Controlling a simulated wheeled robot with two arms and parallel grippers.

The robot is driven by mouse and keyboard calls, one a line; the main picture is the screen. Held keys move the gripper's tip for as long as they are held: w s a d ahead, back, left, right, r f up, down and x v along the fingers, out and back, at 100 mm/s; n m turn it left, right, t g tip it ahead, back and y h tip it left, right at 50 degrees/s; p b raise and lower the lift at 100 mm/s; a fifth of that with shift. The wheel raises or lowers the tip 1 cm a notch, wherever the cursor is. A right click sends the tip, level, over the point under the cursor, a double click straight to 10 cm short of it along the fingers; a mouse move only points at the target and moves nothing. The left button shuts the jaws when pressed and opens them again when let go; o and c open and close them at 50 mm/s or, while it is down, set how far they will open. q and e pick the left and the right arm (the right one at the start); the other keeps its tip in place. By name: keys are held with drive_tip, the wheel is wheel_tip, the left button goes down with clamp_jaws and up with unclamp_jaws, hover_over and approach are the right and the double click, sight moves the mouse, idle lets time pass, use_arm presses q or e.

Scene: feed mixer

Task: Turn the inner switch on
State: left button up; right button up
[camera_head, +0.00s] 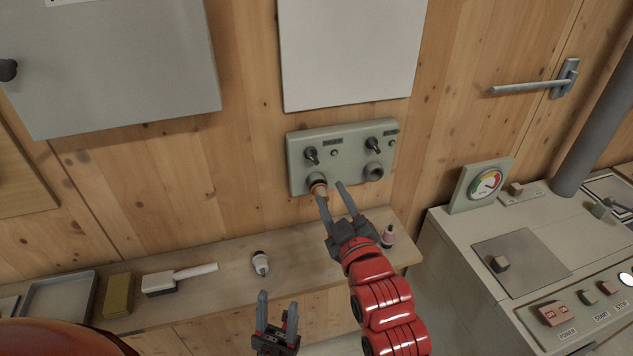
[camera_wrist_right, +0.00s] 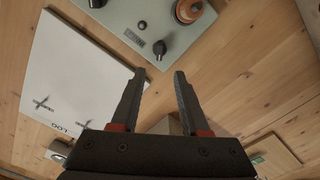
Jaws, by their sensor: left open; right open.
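A grey switch panel (camera_head: 345,172) is on the wooden wall. It has a left black knob switch (camera_head: 311,155) and a right black knob switch (camera_head: 374,145). Below them are a left socket holding an orange-brown piece (camera_head: 319,188) and an empty-looking right socket (camera_head: 374,172). My right gripper (camera_head: 332,194) is open and empty, its fingertips near the panel's lower edge. In the right wrist view, the left knob (camera_wrist_right: 159,48) appears just beyond the gap between the open fingertips (camera_wrist_right: 160,74), apart from them. My left gripper (camera_head: 277,301) is open and empty, low in front of the shelf.
A wooden shelf (camera_head: 215,262) below the panel holds a white-and-black piece (camera_head: 260,263), a brush (camera_head: 178,279), a yellow block (camera_head: 118,294), a tray (camera_head: 58,300) and a small pinkish item (camera_head: 389,235). A control console (camera_head: 470,225) stands at the right. A white board (camera_head: 350,50) hangs above the panel.

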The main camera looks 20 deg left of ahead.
sight(314, 161)
drive_tip(key=p+x, duration=0.4)
drive_tip(key=x, duration=0.6)
drive_tip(key=shift+r, duration=0.15)
drive_tip(key=shift+w+a, duration=0.4)
drive_tip(key=shift+w, duration=0.1)
clamp_jaws()
